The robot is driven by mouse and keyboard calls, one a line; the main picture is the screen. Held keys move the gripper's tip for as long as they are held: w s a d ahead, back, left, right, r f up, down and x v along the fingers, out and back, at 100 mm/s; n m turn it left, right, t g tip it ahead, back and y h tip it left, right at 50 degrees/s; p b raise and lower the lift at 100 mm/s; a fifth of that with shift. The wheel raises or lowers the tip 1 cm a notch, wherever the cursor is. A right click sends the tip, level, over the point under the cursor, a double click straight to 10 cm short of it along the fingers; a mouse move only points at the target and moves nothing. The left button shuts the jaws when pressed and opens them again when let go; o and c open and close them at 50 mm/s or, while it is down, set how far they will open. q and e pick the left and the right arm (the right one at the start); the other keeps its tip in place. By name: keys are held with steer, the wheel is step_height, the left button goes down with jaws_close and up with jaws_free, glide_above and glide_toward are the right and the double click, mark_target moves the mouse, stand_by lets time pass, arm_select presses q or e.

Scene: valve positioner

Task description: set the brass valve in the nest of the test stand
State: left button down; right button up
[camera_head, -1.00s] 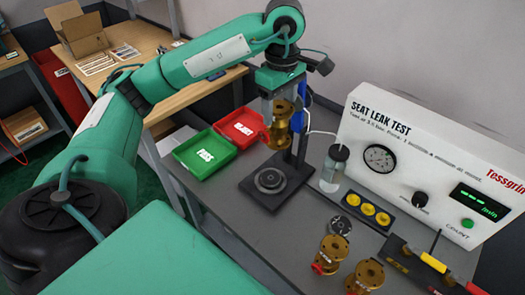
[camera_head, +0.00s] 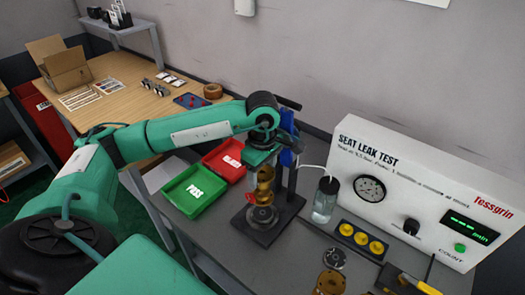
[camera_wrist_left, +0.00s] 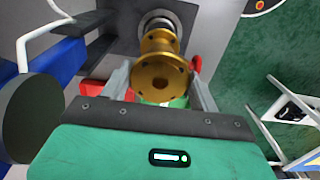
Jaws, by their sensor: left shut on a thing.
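The brass valve (camera_head: 265,184) is upright between the fingers of my left gripper (camera_head: 264,172), which is shut on it. The valve is directly over the round grey nest (camera_head: 262,218) on the dark base of the test stand (camera_head: 286,220). Its lower end is close to the nest; I cannot tell whether they touch. In the left wrist view, the valve's flanged end (camera_wrist_left: 160,78) faces the camera between the two fingers of the left gripper (camera_wrist_left: 160,88). The nest (camera_wrist_left: 158,24) shows partly behind it. My right gripper is not in view.
A green PASS tray (camera_head: 183,207) and a red tray (camera_head: 236,151) lie left of the stand. A clear jar (camera_head: 325,205) and the leak tester (camera_head: 400,190) stand to the right. Another brass valve (camera_head: 330,284) is cut off at the bottom edge.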

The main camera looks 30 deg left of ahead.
mark_target(263, 190)
arm_select(q)
steer(key=shift+f, duration=1.4)
step_height(263, 190, down, 4)
steer(key=shift+r+p, duration=0.15)
steer(key=shift+p, duration=0.55)
steer(key=shift+f, duration=0.2)
steer(key=shift+f, duration=0.15)
steer(key=shift+c, duration=1.9)
jaws_free()
